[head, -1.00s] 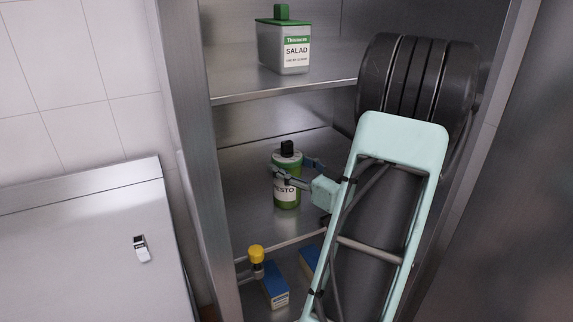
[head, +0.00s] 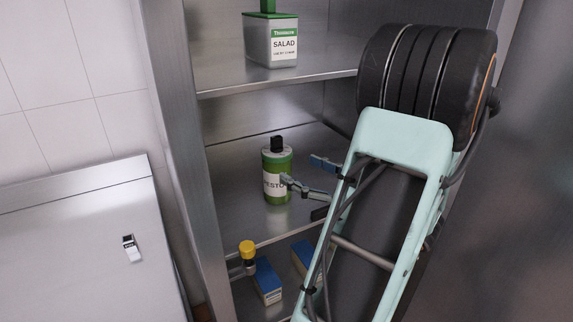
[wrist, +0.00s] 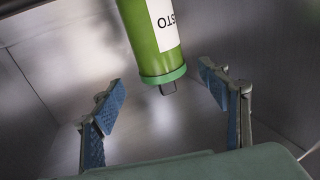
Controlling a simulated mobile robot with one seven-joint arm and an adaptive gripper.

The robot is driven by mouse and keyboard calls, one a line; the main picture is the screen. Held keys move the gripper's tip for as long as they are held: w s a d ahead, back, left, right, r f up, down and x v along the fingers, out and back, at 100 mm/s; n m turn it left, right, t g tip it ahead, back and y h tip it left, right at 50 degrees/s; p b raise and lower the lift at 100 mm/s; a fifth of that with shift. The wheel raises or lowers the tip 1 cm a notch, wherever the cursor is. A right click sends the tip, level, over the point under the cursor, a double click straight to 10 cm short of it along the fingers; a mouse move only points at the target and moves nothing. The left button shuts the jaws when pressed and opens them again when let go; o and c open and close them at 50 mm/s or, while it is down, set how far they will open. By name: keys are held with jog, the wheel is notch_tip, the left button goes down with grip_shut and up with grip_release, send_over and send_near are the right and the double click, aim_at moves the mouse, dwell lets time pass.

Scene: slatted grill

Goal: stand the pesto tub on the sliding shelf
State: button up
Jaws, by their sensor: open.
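The pesto tub (head: 277,174) is a green cylinder with a white label and a black knob on top. It stands upright on the middle shelf (head: 236,219) of the steel cabinet. In the wrist view the tub (wrist: 152,38) appears upside down, beyond the fingertips. My gripper (head: 305,172) is open and empty, just right of the tub in the head view. Its two blue-padded fingers (wrist: 164,94) are spread wide in the wrist view, with the tub clear of them. I cannot tell which shelf slides.
A salad container (head: 271,42) stands on the upper shelf. Blue boxes (head: 267,281) and a yellow-topped item (head: 247,250) are on the lower level. A steel counter (head: 80,250) with a small white and black object (head: 131,248) is at the left. The cabinet's left post (head: 185,150) is close by.

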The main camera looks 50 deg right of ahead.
jog(key=shift+s, duration=1.75)
